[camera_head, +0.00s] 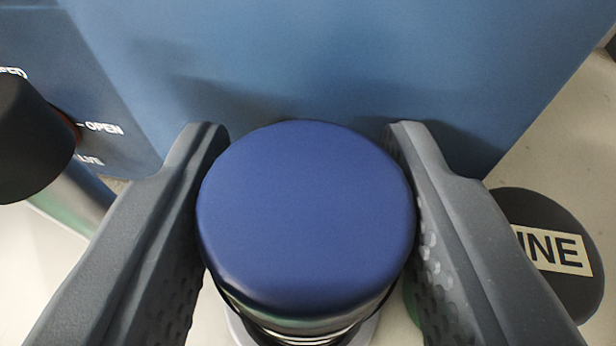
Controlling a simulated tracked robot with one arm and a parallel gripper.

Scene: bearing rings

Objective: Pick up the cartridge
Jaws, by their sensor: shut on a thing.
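The cartridge (306,215) shows in the middle of the head camera view, with a round blue cap on top. Below the cap, part of a shiny body with light and dark bands shows at the bottom edge. The cartridge looks upright, seen from above. My gripper (308,140) is shut on it, with one dark grey finger against each side of the cap. The lower part of the cartridge is mostly hidden under the cap, and I cannot tell whether it touches the surface below.
A blue panel (320,60) stands close behind the cartridge. A black knob (30,140) is at the left, near a label reading "OPEN" (103,128). A dark round cap with a partly hidden label ending in "INE" (555,250) is close to the right finger. Pale floor shows at the right.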

